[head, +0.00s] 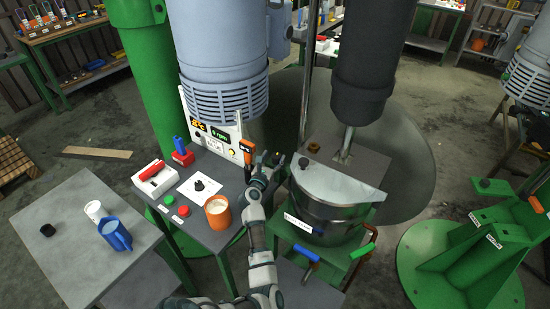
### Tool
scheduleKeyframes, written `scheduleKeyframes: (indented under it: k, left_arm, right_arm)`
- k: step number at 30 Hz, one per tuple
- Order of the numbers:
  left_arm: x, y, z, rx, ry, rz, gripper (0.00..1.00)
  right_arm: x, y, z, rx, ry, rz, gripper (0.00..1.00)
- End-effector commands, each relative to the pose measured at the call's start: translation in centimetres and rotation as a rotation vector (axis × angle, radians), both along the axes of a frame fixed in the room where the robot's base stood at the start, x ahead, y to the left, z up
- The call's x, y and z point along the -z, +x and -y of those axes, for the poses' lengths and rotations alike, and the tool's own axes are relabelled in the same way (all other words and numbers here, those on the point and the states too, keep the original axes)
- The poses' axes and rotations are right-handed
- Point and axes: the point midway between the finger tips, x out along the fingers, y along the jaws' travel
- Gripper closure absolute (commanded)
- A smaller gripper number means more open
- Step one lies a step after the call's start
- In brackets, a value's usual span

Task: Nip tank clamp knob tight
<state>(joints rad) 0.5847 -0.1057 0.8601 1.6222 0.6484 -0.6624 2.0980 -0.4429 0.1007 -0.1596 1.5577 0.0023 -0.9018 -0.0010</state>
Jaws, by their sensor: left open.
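The steel tank (325,212) stands under the dark mixer shaft housing, its lid partly covering it. A small dark knob (303,163) shows at the tank's back left rim; I cannot tell for sure whether it is the clamp knob. My left gripper (277,162) is open at the tank's left side, close to this knob. I cannot see any contact, and its fingers are small and dark here. A green handle (362,250) and a blue handle (306,252) are at the front of the tank's stand. My right gripper is not in view.
Left of the tank, a control table (226,172) holds an orange cup (217,211), a black knob (199,185) and red and green buttons. An orange-handled tool (247,150) stands beside my gripper. A grey table (70,225) carries a blue jug (115,233). A green stand (450,255) is at right.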

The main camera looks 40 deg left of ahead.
Motion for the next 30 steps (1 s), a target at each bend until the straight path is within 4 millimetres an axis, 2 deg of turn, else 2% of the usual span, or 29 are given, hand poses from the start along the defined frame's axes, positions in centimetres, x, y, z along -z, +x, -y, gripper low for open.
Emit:
scheduleKeyframes:
  k: [4, 13, 14, 18, 21, 27, 30]
  left_arm:
    - [-0.2, 1.1, 0.0, -0.001, 0.004, 0.001, 0.35]
    - [0.0, 1.3, -0.6, 0.0, -0.002, 0.001, 0.35]
    - [0.1, 1.3, -0.6, 0.0, -0.002, 0.001, 0.4]
    - [0.2, 1.3, -0.8, 0.0, -0.004, 0.0, 0.75]
    - [0.2, 1.3, -0.7, -0.001, -0.003, -0.001, 0.97]
    - [0.1, 1.2, -0.9, 0.033, -0.002, -0.004, 0.97]
    - [0.1, 1.2, -0.8, 0.111, 0.0, -0.005, 0.97]
  right_arm:
    - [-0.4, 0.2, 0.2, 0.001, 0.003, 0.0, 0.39]
    - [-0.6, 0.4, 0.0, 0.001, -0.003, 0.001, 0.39]
    - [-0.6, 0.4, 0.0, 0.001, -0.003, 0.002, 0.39]
    - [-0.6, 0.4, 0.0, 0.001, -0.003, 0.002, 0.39]
    - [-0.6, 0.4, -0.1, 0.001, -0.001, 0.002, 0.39]
    - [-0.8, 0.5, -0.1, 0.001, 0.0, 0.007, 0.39]
    - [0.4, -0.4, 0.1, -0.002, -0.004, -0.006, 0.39]
